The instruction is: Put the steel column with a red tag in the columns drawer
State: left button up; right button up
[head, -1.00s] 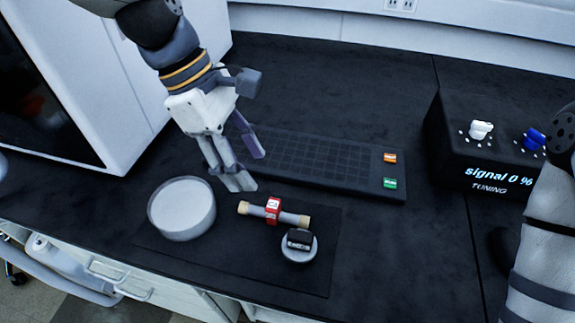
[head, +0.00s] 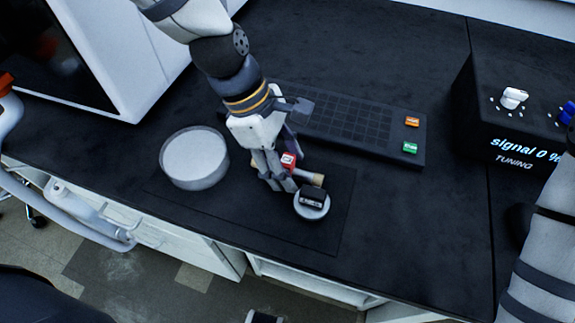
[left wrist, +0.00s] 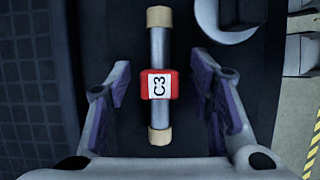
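The steel column (head: 313,178) lies on the dark mat. It has tan end caps and a red tag (head: 289,160) around its middle; the tag reads C3 in the left wrist view (left wrist: 159,85). My left gripper (head: 281,184) is over the column and partly hides it in the head view. In the left wrist view its fingers (left wrist: 160,105) are open, one on each side of the column, with gaps to both. My right arm shows at the right edge of the head view, but its gripper does not. A white drawer (head: 305,284) seems to stand open below the counter edge; its label is not visible.
A round white-topped dish (head: 195,160) stands left of the gripper. A dark keypad-like panel (head: 350,125) lies behind, and a tuning box (head: 510,130) stands at right.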

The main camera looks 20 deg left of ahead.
pick_arm(q)
grip_shut()
jog(key=shift+r, duration=0.1)
